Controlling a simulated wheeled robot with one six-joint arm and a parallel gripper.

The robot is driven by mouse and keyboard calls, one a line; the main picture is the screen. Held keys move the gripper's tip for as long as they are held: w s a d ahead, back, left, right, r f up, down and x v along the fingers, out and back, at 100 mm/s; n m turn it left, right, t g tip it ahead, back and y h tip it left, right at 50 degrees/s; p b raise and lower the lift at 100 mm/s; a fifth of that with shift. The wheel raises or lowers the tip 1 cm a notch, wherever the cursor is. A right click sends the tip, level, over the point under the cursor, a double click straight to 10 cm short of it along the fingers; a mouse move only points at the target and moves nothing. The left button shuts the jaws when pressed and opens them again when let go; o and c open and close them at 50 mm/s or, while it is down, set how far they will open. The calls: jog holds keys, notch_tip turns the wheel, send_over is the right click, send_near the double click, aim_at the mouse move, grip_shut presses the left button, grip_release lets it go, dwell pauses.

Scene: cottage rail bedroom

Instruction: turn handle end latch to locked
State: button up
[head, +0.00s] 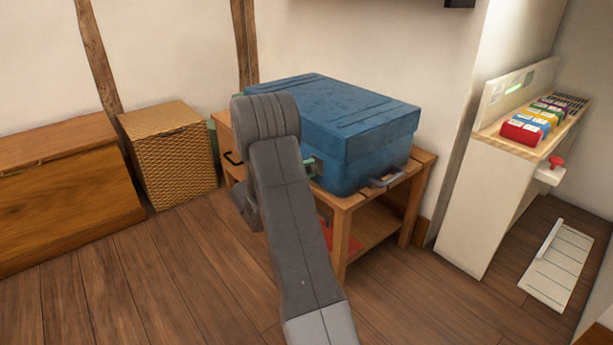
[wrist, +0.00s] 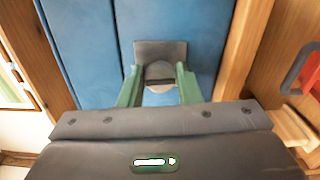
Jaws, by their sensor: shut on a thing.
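A blue case (head: 345,110) with a closed lid sits on a wooden table. A grey latch (wrist: 160,50) with a round, dark-slotted knob is fixed on the blue surface in the wrist view. My gripper (wrist: 160,84) has its two green fingers on either side of this knob and is shut on it. In the head view my grey arm covers most of the gripper and the latch; only a small green and grey part shows beside the case. I cannot tell whether the latch is locked. A grey handle (head: 388,178) sticks out from the case's right side.
The wooden table (head: 345,200) has a lower shelf with a red thing (head: 327,235). A woven basket (head: 170,150) and a wooden chest (head: 65,200) stand at the left. A white cabinet (head: 480,205) holds several coloured items at the right. The front floor is clear.

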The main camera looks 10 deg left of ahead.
jog(key=shift+f+m, duration=0.1)
jog(key=shift+m, duration=0.5)
jog(key=o, duration=0.9)
jog(key=shift+o, duration=0.2)
jog(key=p+v, duration=0.3)
jog(key=v, duration=1.1)
jog(key=shift+w+d, duration=0.1)
jog(key=shift+w, duration=0.05)
jog(key=b+x, duration=0.3)
jog(key=x, duration=1)
jog(key=shift+w+d, duration=0.2)
jog(key=shift+w, duration=0.05)
